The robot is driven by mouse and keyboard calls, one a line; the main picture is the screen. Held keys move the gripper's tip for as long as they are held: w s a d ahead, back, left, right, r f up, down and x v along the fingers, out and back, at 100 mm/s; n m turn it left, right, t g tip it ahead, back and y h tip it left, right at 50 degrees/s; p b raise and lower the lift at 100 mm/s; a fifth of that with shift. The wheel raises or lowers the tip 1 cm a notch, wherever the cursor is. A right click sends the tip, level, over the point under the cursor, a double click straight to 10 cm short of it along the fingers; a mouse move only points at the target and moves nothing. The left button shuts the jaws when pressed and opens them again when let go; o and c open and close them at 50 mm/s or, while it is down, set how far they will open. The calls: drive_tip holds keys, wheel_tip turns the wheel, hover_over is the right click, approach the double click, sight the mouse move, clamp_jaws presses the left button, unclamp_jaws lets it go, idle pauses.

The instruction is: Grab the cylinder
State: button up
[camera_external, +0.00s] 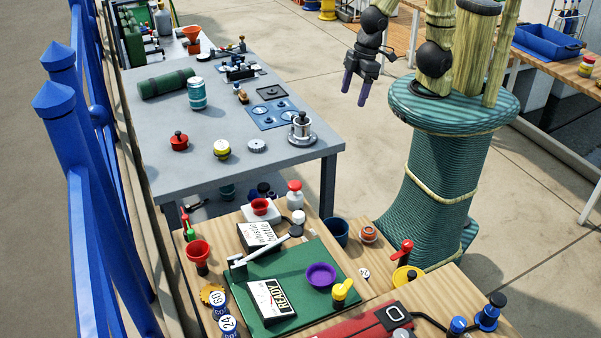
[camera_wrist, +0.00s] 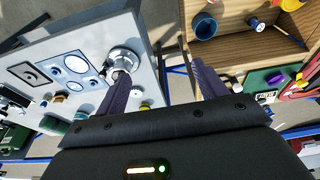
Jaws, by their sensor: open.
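Several things on the grey table could be the cylinder. A dark green cylinder (camera_external: 166,83) lies on its side at the back left. A teal banded canister (camera_external: 197,95) stands upright next to it. A silver cylindrical piece with a black knob and wide round base (camera_external: 301,130) stands near the right front corner; it also shows in the wrist view (camera_wrist: 125,58), just beyond the left finger. My gripper (camera_external: 355,96) is open and empty, hanging in the air to the right of the grey table. In the wrist view its purple fingers (camera_wrist: 160,70) are spread apart with nothing between them.
The grey table (camera_external: 225,150) also holds a red knob (camera_external: 179,141), a yellow-topped jar (camera_external: 222,149) and a blue panel (camera_external: 270,120). A cluttered wooden bench (camera_external: 370,280) stands in front. Blue railing posts (camera_external: 85,150) line the left side.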

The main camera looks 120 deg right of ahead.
drive_tip(key=c, duration=0.7)
